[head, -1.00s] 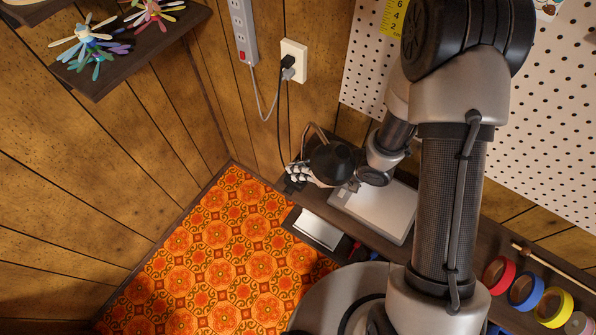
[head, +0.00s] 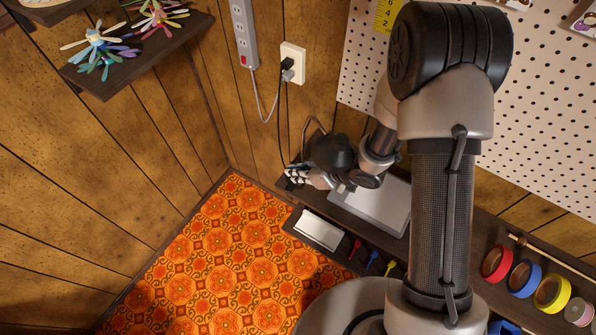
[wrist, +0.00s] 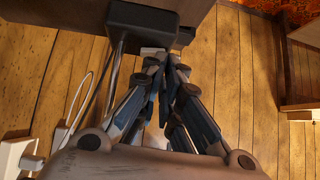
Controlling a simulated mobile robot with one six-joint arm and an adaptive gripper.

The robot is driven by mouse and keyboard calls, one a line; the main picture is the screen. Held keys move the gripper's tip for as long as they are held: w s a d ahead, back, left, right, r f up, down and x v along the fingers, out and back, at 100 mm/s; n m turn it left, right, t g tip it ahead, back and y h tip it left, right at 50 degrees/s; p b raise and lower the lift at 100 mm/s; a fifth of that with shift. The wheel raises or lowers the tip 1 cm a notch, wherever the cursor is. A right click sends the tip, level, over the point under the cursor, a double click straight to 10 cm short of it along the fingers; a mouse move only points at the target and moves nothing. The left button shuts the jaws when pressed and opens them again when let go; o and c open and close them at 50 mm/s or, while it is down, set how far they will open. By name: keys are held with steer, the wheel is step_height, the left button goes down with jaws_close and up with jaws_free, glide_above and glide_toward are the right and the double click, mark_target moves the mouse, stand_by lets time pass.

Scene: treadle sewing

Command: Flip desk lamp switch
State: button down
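The desk lamp stands at the back of the wooden surface, by the panelled wall. In the head view its dark round shade (head: 333,150) hangs from a thin curved coppery arm (head: 311,124). Its dark base (head: 288,184) shows beside my gripper (head: 304,176), whose body is partly hidden behind the shade. In the wrist view the black base (wrist: 135,22) is at the top, with a metal stem (wrist: 116,72) left of my fingers. My fingertips (wrist: 165,62) are together, right at the base's edge, with nothing visible between them. I cannot make out the switch or tell whether they touch.
A power strip (head: 243,30) and wall outlet (head: 292,63) with hanging cords are on the wall behind. A pale grey panel (head: 375,207) and white pad (head: 320,229) lie near the lamp.

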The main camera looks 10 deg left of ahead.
steer(key=shift+w+d+p, duration=0.25)
steer(key=shift+w+p, duration=0.2)
steer(key=shift+w, duration=0.65)
steer(key=shift+r, duration=0.1)
steer(key=shift+d+r, duration=0.2)
steer(key=s+v, duration=0.1)
steer(key=v, duration=0.6)
steer(key=shift+s, duration=0.15)
steer(key=shift+d, duration=0.1)
